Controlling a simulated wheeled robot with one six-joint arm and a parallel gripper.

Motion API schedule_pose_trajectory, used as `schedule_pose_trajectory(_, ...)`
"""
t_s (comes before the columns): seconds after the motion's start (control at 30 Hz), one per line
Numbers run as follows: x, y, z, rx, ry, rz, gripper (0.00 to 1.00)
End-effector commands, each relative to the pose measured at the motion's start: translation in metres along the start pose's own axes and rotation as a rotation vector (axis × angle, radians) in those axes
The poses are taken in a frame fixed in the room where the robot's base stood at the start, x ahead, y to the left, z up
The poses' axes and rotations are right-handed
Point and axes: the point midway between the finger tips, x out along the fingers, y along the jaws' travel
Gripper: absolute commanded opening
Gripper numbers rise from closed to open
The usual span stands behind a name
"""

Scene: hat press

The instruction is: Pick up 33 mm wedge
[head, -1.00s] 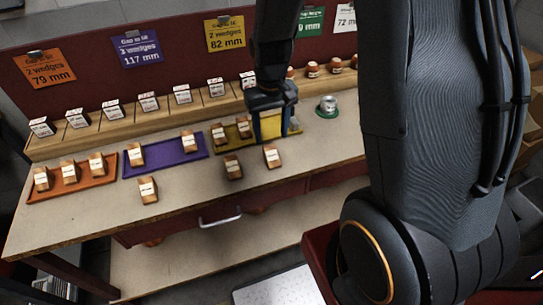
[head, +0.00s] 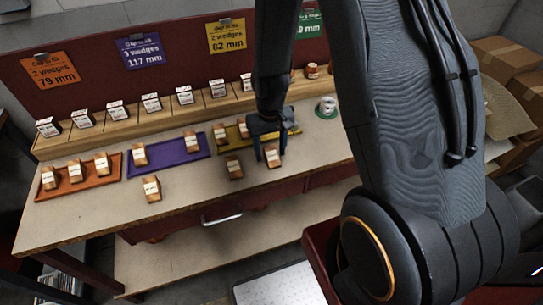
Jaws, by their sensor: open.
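My gripper (head: 269,155) is open and points down at the front of the bench, just in front of the yellow tray (head: 290,130). Its fingers straddle a small wooden wedge with a white label (head: 272,157); I cannot tell whether they touch it. Similar wedges lie loose on the bench, one to the left of my gripper (head: 233,167) and one in front of the purple tray (head: 151,188). More stand in the orange tray (head: 112,176), in the purple tray (head: 165,156) and in the yellow tray. The labels are too small to read, so I cannot tell which is 33 mm.
A row of labelled wedges (head: 150,103) stands on a wooden shelf at the back. Cards for 79, 117 and 82 mm hang above. A green-based metal item (head: 327,107) stands right of the yellow tray. The bench front (head: 200,190) is mostly clear. My arm hides the right side.

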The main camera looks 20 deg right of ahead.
Motion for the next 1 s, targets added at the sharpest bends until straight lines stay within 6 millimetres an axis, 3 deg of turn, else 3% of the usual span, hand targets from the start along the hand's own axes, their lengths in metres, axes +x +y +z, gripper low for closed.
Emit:
schedule_pose_trajectory(0.1, 0.000, 0.000, 0.000, 0.000, 0.000, 0.000, 0.53)
schedule_pose_trajectory(0.37, 0.000, 0.000, 0.000, 0.000, -0.001, 0.000, 0.09)
schedule_pose_trajectory(0.77, -0.005, 0.000, 0.000, 0.000, 0.000, 0.000, 0.09)
schedule_pose_trajectory(1.0, -0.027, 0.000, -0.001, 0.000, 0.004, 0.000, 0.09)
